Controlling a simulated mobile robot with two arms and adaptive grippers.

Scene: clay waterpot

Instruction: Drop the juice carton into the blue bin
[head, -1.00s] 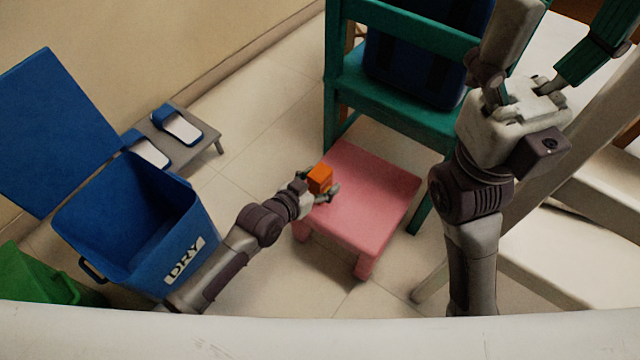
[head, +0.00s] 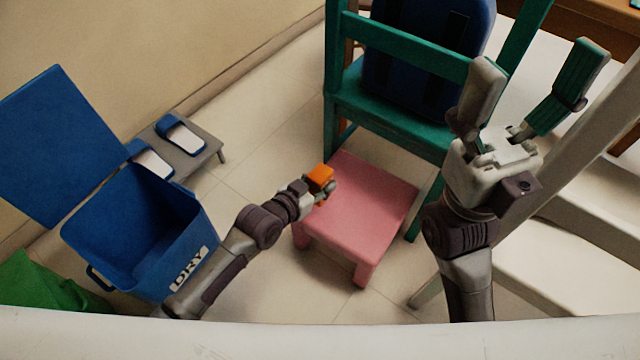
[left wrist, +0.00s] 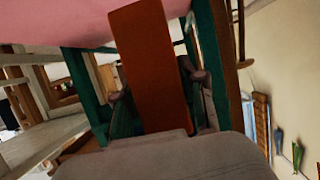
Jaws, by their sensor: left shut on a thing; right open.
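The orange juice carton (head: 320,176) is in my left gripper (head: 326,190), at the left edge of the pink stool in the head view. In the left wrist view the carton (left wrist: 150,70) stands between the fingers of my left gripper (left wrist: 160,90), which is shut on it. The blue bin (head: 140,240), marked DRY, stands open at the left, with its lid tipped back. The bin is left of my left gripper, with floor and my forearm between. My right gripper (head: 528,100) is open and empty at the upper right, its fingers wide apart.
The pink stool (head: 365,205) stands in front of a green chair (head: 390,120) holding a dark blue backpack (head: 425,50). A grey low bench (head: 195,150) with blue-and-white slippers is behind the bin. A green bin (head: 40,290) is at lower left. White steps (head: 570,270) are at right.

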